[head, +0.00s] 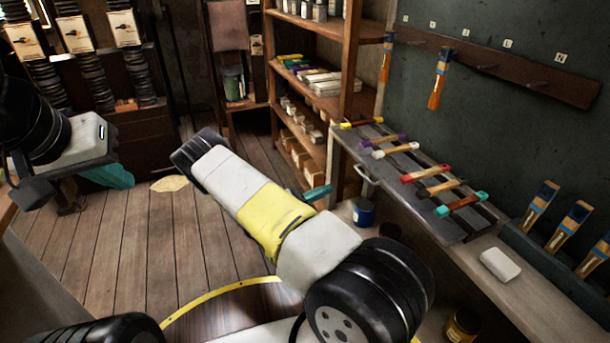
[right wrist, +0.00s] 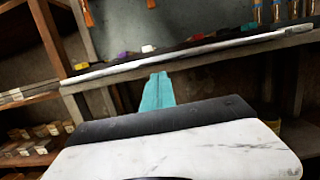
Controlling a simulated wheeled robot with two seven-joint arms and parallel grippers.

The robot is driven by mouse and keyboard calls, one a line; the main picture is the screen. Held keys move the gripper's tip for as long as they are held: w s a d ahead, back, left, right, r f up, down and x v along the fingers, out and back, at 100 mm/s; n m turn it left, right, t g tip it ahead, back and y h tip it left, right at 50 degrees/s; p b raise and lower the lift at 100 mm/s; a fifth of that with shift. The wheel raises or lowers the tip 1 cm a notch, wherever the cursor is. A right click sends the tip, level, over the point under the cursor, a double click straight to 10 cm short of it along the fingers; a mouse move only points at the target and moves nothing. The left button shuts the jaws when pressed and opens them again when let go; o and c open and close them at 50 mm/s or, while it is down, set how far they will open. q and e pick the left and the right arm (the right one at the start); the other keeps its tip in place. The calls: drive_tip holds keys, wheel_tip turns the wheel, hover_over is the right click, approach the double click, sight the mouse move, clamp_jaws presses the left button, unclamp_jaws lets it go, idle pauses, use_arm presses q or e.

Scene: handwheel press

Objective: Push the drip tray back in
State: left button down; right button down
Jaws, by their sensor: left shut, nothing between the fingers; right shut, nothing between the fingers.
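The drip tray (head: 405,191) is a flat grey tray on the bench at the right of the head view. Several coloured brushes lie across it, and a pale handle (head: 366,181) shows on its near left side. Its rim (right wrist: 230,46) runs across the upper right wrist view. My right gripper (head: 319,193) is shut and empty, its teal tip left of the handle with a visible gap in the head view. In the right wrist view its fingers (right wrist: 157,92) point toward the rim; contact cannot be told. My left gripper (head: 112,177) is shut and empty at far left, away from the tray.
A blue can (head: 363,212) stands below the tray's left side. A white block (head: 500,265) sits on the bench. A wooden shelf (head: 350,60) with boxes and jars stands behind my right arm. Brushes hang on the wall rack (head: 500,65). The plank floor at left is mostly clear.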

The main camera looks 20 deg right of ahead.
sight(361, 174)
drive_tip(key=s+x, duration=0.1)
drive_tip(key=x, duration=0.9)
drive_tip(key=shift+w+d, duration=0.15)
drive_tip(key=shift+w, duration=0.25)
drive_tip(key=x, duration=0.3)
drive_tip(key=shift+f, duration=0.3)
drive_tip(key=shift+d+r, duration=0.1)
drive_tip(key=shift+d, duration=0.05)
drive_tip(key=shift+a, duration=0.25)
drive_tip(key=v, duration=1.4)
